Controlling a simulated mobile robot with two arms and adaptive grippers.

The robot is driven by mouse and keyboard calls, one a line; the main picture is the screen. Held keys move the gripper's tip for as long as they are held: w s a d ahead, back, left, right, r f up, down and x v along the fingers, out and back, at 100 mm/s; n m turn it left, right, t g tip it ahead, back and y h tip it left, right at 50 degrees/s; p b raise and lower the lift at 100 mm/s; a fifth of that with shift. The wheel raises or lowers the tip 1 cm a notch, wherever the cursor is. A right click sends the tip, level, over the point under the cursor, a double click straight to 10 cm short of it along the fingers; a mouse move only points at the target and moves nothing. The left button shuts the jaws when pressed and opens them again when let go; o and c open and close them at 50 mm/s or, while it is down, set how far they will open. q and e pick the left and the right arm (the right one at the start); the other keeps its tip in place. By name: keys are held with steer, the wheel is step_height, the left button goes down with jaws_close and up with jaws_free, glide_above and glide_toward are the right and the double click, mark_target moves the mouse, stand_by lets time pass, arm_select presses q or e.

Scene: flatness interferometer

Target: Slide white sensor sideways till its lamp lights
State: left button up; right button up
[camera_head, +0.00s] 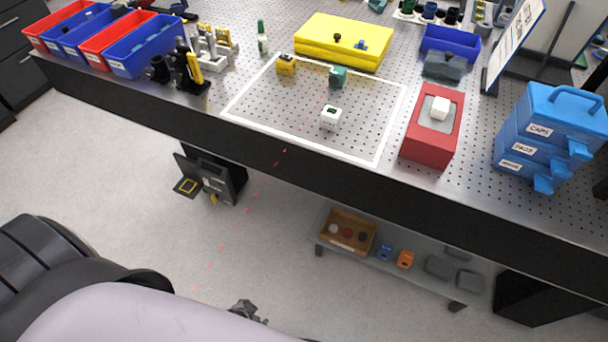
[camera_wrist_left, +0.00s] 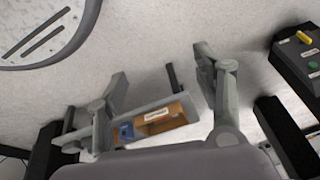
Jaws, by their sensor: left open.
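The white sensor (camera_head: 330,119) is a small white block with a dark green patch near its top. It stands upright on the perforated bench top, inside a white outlined rectangle (camera_head: 300,146). I cannot tell whether its lamp is lit. A teal block (camera_head: 338,76) stands behind it and a yellow block (camera_head: 286,65) behind to the left, both inside the outline. My left gripper (camera_wrist_left: 160,66) is open and empty in the left wrist view, over the floor and well away from the sensor. My right gripper is not in view.
A red block with a white cube on top (camera_head: 428,143) stands right of the outline, then blue drawers (camera_head: 551,140). A yellow case (camera_head: 343,47) lies behind. Red and blue bins (camera_head: 146,52) stand at the left. A low shelf holds a wooden box (camera_head: 348,232) below the bench.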

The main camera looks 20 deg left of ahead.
arm_select(q)
steer(key=w+r+t+b, duration=0.1)
steer(key=w+r+t, duration=0.1)
steer(key=w+r, duration=0.35)
steer(key=w+r+t+b, duration=0.1)
steer(key=w+r+t, duration=0.15)
steer(key=w, duration=0.65)
steer(key=n+t+b, duration=0.2)
steer(key=t+b, duration=0.2)
steer(key=t, duration=0.6)
glide_toward(329, 117)
steer(key=s, duration=0.5)
steer(key=shift+s+a+r+h, duration=0.2)
steer(key=shift+a+h, duration=0.1)
steer(key=shift+h, duration=0.1)
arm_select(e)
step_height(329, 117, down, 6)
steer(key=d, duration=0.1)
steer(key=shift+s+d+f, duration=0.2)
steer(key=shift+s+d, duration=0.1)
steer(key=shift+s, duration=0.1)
arm_select(q)
steer(key=shift+w, duration=0.1)
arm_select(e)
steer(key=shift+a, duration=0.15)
